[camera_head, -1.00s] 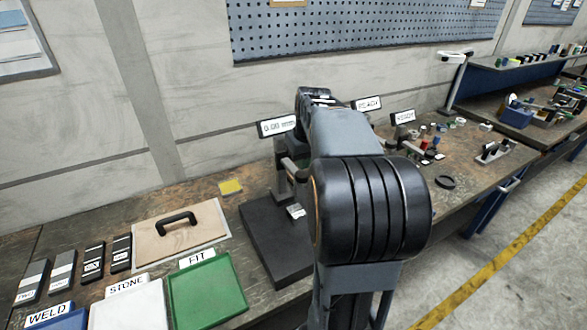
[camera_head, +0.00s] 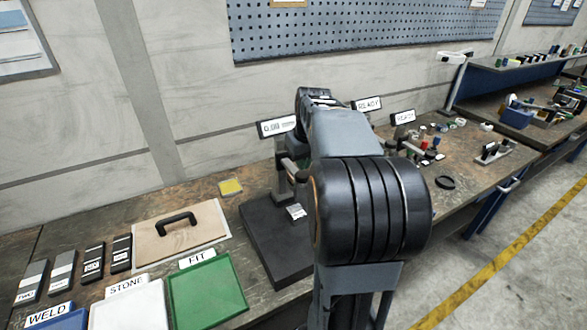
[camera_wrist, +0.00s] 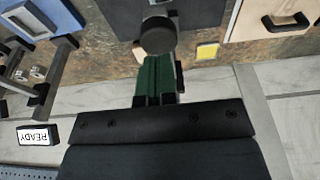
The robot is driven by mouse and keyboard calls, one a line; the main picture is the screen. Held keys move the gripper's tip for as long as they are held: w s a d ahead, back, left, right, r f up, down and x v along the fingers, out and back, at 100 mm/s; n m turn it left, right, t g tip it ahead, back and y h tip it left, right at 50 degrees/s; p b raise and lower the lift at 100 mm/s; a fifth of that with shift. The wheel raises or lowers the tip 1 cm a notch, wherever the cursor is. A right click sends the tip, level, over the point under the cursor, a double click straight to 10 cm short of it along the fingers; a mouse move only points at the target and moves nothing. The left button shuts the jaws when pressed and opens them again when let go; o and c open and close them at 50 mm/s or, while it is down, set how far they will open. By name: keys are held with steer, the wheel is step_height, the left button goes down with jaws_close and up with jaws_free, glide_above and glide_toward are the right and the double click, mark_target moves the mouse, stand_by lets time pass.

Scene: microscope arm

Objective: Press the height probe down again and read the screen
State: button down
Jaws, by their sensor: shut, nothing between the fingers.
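The small screen (camera_head: 277,126) behind the probe stand appears to read 0.00 mm, though the digits are blurred. The probe stand (camera_head: 281,182) rises from a dark slab (camera_head: 262,232); my arm hides part of it in the head view. A small labelled piece (camera_head: 295,211) lies on the slab. In the wrist view, a round dark knob (camera_wrist: 157,38), apparently the height probe's top, is just beyond my fingertips. My gripper (camera_wrist: 158,60) is shut and empty, with its green fingers pointing toward the knob. I cannot tell whether they touch. My gripper is hidden in the head view.
A wooden lid with a black handle (camera_head: 176,222), a yellow pad (camera_head: 230,187) and a green FIT tray (camera_head: 240,288) lie left of the slab. Two READY screens (camera_head: 367,104) (camera_head: 403,117) and several small parts stand to the right. The wall is close behind.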

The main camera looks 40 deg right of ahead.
mark_target(304, 176)
steer(key=shift+f, duration=0.1)
stand_by(0.6)
steer(key=shift+f+b, duration=2.9)
steer(key=shift+f, duration=0.9)
steer(key=shift+r, duration=0.15)
step_height(304, 176, up, 8)
steer(key=p, duration=0.6)
steer(key=shift+p, duration=0.4)
step_height(304, 176, up, 13)
steer(key=s, duration=0.2)
steer(key=shift+s+a+r, duration=0.2)
steer(key=shift+s, duration=0.2)
